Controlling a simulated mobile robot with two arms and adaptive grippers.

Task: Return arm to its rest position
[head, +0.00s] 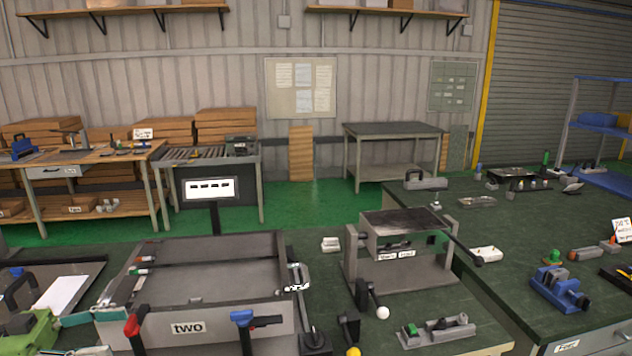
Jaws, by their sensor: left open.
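My left gripper (106,333) is at the lower left edge, with two teal-and-grey fingers spread apart and nothing visible between them. It is just left of the grey tray marked "two" (262,322). A grey bench device with a dark-topped box (405,221) stands right of the tray, well away from the gripper. A dark lever arm (463,246) slants down and right from the box to a black grip. A black lever with a white ball (382,312) is at the device's front. My right gripper does not show.
A blue vise (560,289) sits on the right bench. The green floor beyond has free room.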

